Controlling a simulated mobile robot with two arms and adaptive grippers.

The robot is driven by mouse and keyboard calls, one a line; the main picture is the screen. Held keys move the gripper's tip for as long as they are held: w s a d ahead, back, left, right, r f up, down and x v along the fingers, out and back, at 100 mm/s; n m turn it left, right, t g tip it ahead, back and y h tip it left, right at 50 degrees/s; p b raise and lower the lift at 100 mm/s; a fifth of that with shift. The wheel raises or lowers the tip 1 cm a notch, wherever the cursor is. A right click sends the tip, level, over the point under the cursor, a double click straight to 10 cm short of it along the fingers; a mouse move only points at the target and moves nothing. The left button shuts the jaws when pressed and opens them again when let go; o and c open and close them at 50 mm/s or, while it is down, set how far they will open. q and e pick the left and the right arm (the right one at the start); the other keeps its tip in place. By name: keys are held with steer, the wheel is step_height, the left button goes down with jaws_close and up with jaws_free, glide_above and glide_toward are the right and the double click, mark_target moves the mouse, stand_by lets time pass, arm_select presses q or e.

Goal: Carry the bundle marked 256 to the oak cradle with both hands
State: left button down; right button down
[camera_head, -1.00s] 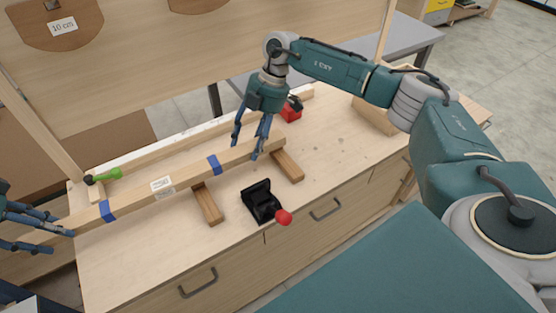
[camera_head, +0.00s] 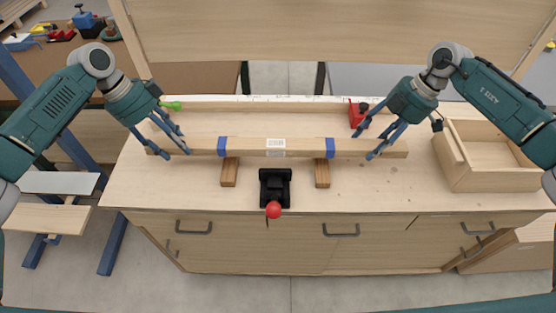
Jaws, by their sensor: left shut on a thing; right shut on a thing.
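The bundle (camera_head: 305,147) is a long pale wood piece with two blue bands and a white label; I cannot read the label. It lies level across the bench, above two darker wood blocks, the left block (camera_head: 229,173) and the right block (camera_head: 322,174). Each band is near one block; I cannot tell whether the bundle touches them. My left gripper (camera_head: 168,148) is shut on its left end part. My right gripper (camera_head: 380,147) is shut on its right part, short of the end. I cannot tell for sure whether these blocks are the oak cradle.
A black device (camera_head: 275,187) with a red knob (camera_head: 273,210) stands in front of the bundle between the blocks. Behind are a pale rail, a green handle (camera_head: 171,105) and a red object (camera_head: 357,113). An open wooden box (camera_head: 455,178) stands right on the bench (camera_head: 400,193).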

mark_target(178, 155)
arm_select(q)
steer(key=shift+a, duration=0.25)
arm_select(e)
steer(key=shift+a+r, duration=0.1)
steer(key=shift+a, duration=0.05)
